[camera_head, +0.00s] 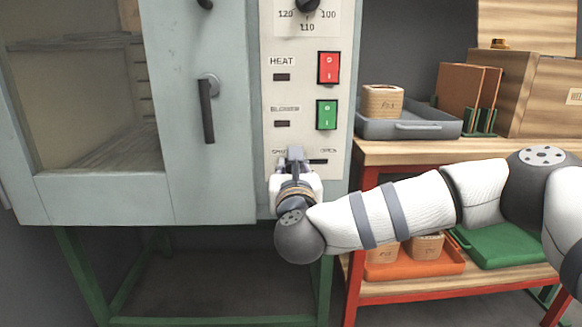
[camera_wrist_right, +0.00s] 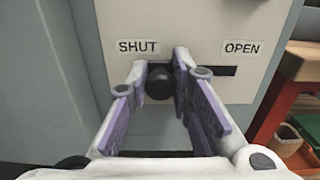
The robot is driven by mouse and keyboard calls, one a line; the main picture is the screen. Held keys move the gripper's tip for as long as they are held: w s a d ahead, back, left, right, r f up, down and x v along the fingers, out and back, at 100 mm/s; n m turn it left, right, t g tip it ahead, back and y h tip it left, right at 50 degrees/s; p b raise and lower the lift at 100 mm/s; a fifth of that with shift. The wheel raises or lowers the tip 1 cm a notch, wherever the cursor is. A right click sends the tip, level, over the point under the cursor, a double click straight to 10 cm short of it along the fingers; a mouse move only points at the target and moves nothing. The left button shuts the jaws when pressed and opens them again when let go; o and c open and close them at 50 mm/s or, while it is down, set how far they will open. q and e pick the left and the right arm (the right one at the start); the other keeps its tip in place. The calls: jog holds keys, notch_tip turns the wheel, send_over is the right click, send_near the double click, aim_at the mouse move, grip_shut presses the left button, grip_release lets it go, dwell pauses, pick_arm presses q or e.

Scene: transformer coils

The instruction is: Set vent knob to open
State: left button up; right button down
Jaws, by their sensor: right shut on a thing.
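The vent knob (camera_wrist_right: 159,84) is a dark round knob in a horizontal slot below the SHUT label (camera_wrist_right: 138,47), at the slot's left end. The OPEN label (camera_wrist_right: 241,48) is above the slot's right end. My right gripper (camera_wrist_right: 160,70) is shut on the knob, with one finger on each side of it. In the head view my right gripper (camera_head: 295,156) is at the bottom of the oven's control panel (camera_head: 299,100) and hides the knob and part of the slot. My left gripper is not in view.
The red heat switch (camera_head: 328,67) and green blower switch (camera_head: 327,114) sit above the slot. The oven door handle (camera_head: 207,110) is to the left. A red-framed workbench (camera_head: 400,152) with a grey tray (camera_head: 425,130) stands at the right.

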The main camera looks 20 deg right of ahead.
aim_at(321, 160)
jog(key=d, duration=0.2)
jog(key=s+d+p, duration=0.1)
jog(key=d, duration=0.2)
jog(key=shift+s+d, duration=0.3)
jog(key=shift+d, duration=0.2)
jog(key=c, duration=1.4)
grip_release()
jog(key=shift+s+d, duration=0.1)
jog(key=shift+d, duration=0.05)
jog(key=shift+c, duration=0.2)
